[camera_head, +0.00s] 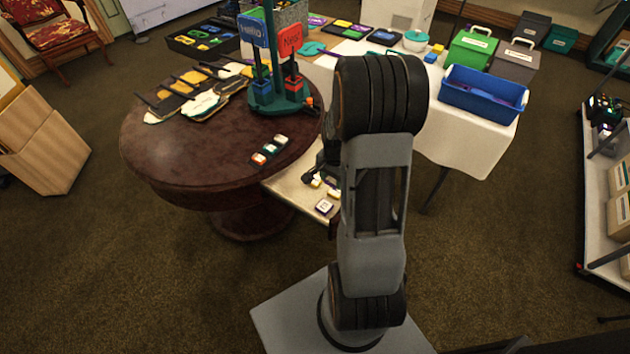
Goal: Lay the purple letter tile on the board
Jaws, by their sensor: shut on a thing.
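My gripper (317,181) is mostly hidden behind my own arm. Only its dark edge shows, low over a pale surface (288,184) beside the round table, which may be the board. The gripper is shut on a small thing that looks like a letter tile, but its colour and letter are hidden. A white-topped tile with a dark, perhaps purple, edge (324,206) lies near the front corner of the pale surface. Another pale tile (334,193) lies just behind it, partly covered by my arm. I cannot tell for sure which tile is the purple one.
The dark round table (190,170) holds a few white-topped tiles (270,148), flat cut-outs (196,103) and a green stand with signs (276,95). A white-clothed table (475,135) with a blue bin (483,95) stands behind. A shelf (605,170) is at right. Carpet in front is clear.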

